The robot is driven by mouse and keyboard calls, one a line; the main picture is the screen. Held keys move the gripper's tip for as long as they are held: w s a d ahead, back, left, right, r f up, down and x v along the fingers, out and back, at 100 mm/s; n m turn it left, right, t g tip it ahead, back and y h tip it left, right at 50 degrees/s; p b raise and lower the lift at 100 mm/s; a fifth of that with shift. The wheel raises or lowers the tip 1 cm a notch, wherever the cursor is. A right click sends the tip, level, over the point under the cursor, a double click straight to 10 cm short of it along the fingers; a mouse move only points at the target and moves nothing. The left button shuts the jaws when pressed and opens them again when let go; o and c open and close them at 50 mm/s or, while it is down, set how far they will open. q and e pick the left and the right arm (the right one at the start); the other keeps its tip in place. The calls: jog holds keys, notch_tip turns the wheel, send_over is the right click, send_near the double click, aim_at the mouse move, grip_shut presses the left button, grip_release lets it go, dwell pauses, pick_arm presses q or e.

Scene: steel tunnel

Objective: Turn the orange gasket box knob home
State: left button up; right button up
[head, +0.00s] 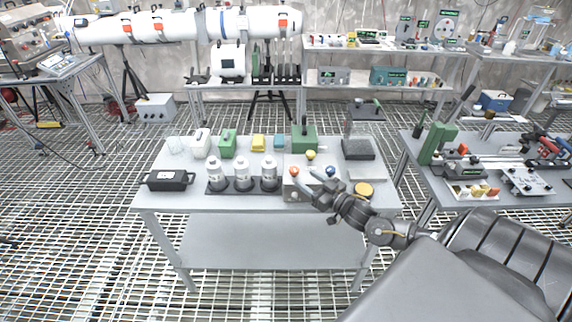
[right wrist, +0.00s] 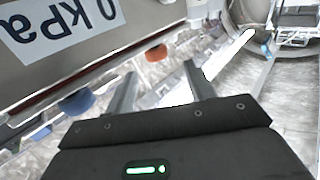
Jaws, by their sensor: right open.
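The gasket box (head: 292,190) is a grey box at the front right of the middle table. An orange knob (head: 294,171) is on it, with a yellow knob (head: 311,155) behind and a blue knob (head: 331,171) to the right. My right gripper (head: 318,186) is just right of and below the orange knob. In the right wrist view my right gripper (right wrist: 160,75) is open and empty. There, the orange knob (right wrist: 155,53) shows beyond the fingertips, between their lines, apart from them. A blue knob (right wrist: 77,102) is to the left. My left gripper is out of view.
Three grey-white canisters (head: 242,175) stand left of the box, and a black case (head: 167,180) lies at the table's left. Behind stand a green block (head: 304,138) and a dark-based post (head: 358,148). A label reading "0 kPa" (right wrist: 62,30) shows upside down in the right wrist view.

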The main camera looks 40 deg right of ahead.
aim_at(291, 167)
jog(key=w, duration=0.3)
jog(key=w+p, duration=0.1)
jog(key=w, duration=0.4)
jog(key=shift+w+a+p, duration=0.25)
jog(key=shift+w+p, duration=0.1)
jog(key=shift+p, duration=0.05)
jog(key=shift+w, duration=0.55)
jog(key=c, duration=1)
jog(key=shift+m+h, duration=0.3)
jog(key=shift+h, duration=0.2)
